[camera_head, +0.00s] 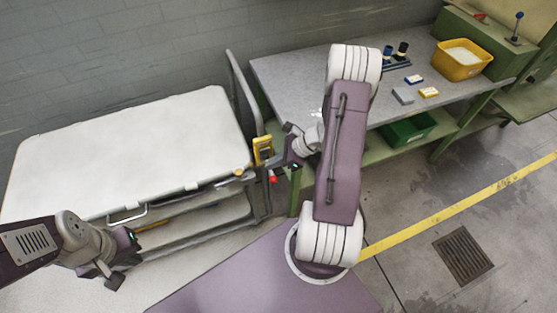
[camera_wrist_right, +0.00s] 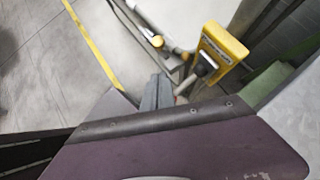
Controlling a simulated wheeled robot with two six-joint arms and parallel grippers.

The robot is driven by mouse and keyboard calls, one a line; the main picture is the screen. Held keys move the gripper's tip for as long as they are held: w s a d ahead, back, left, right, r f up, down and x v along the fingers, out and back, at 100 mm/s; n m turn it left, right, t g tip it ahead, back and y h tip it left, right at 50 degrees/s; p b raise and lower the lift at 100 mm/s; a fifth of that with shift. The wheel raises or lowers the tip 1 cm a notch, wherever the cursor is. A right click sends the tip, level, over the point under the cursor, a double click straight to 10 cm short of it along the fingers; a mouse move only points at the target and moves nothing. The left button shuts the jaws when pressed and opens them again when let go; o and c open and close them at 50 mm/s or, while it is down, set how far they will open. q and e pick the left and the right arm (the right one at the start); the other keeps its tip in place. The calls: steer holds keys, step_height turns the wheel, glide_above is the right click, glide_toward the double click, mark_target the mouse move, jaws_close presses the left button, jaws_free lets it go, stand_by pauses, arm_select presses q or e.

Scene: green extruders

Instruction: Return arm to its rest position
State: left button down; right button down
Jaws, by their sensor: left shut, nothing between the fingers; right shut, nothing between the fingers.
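My left gripper (camera_head: 108,277) hangs at the lower left, in front of the white-topped cart. Its fingers are shut and empty. My right arm stands folded in the middle, its purple link upright in the picture and covering part of the workbench. My right gripper (camera_head: 277,161) points left, near the cart's right end and the yellow device there. In the right wrist view its fingers (camera_wrist_right: 157,92) are together with nothing between them. The yellow device (camera_wrist_right: 220,55) shows just right of the fingertips, apart from them as far as I can tell.
The cart (camera_head: 120,150) with its handle frame (camera_head: 240,85) stands left. The grey workbench (camera_head: 285,75) carries a yellow bin (camera_head: 462,60), small boxes (camera_head: 403,96) and dark bottles. A green crate (camera_head: 407,130) sits below. The floor at right is clear, with a yellow line and drain grate (camera_head: 463,256).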

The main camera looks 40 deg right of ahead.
steer(key=a+r+n+g, duration=0.3)
steer(key=a+r+n, duration=0.7)
steer(key=a, duration=0.3)
steer(key=s+a+r+n+g+h, duration=0.2)
steer(key=s+a+n+h, duration=0.1)
steer(key=s+n, duration=0.55)
steer(key=s+d+f+n+t+h, duration=0.1)
steer(key=d+n+h, duration=0.2)
steer(key=d+n, duration=0.3)
steer(key=shift+s+n, duration=0.15)
steer(key=shift+n, duration=0.5)
